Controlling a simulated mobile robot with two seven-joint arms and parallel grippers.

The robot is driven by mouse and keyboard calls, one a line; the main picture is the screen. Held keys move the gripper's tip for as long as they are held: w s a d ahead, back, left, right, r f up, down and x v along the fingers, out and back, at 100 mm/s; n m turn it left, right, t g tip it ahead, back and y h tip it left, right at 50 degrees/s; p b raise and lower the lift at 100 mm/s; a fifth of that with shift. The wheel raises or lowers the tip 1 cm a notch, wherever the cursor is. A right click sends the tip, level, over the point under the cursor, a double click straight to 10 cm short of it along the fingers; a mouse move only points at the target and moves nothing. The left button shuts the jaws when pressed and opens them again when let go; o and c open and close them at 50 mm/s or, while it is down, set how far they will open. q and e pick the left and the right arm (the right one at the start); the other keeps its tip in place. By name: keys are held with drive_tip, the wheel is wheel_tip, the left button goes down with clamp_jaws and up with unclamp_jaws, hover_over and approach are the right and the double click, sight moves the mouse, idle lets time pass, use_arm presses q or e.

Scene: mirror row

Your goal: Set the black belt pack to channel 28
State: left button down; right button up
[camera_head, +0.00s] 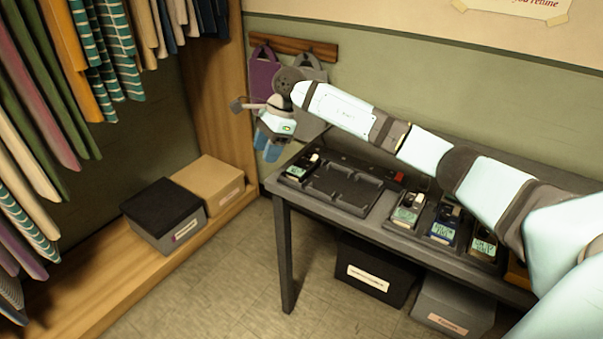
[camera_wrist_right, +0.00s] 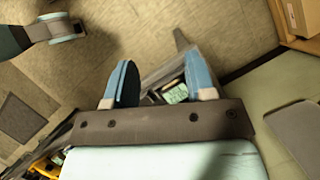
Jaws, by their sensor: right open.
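A dark belt pack (camera_head: 297,170) with a small greenish lit display sits at the left end of a black charger tray (camera_head: 345,208) on the table. It looks like the black one; its channel number is too small to read. My right gripper (camera_head: 267,147) is open and empty, fingers pointing down, left of and above that pack, past the table's left end. In the right wrist view a greenish display (camera_wrist_right: 178,93) shows beyond the open fingers (camera_wrist_right: 160,85), near the right one.
Several more packs stand to the right: a grey one (camera_head: 408,210), a blue one (camera_head: 445,224) and a tan one (camera_head: 484,243). The tray's middle slots are empty. Two bags hang on wall hooks behind my gripper. Boxes (camera_head: 375,270) stand under the table (camera_head: 284,250).

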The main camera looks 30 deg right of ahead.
drive_tip(key=w+d+r+h+b, duration=0.2)
drive_tip(key=d+r+h, duration=0.3)
drive_tip(key=d, duration=0.7)
drive_tip(key=b, duration=0.2)
hover_over(301, 159)
drive_tip(key=f, duration=0.6)
drive_tip(key=shift+s+f, duration=0.3)
drive_tip(key=shift+f, duration=0.1)
drive_tip(key=f, duration=0.5)
drive_tip(key=shift+w+f+b, duration=0.2)
drive_tip(key=shift+f+b, duration=0.05)
drive_tip(key=shift+b, duration=0.05)
drive_tip(key=shift+d+f, duration=0.1)
drive_tip(key=shift+f, duration=0.45)
use_arm(q)
drive_tip(key=shift+w+d+r+t+h, duration=0.15)
drive_tip(key=shift+w+d+t+h, duration=0.6)
drive_tip(key=shift+d, duration=0.2)
drive_tip(key=shift+s, duration=0.1)
drive_tip(key=shift+a, duration=0.1)
use_arm(e)
clamp_jaws()
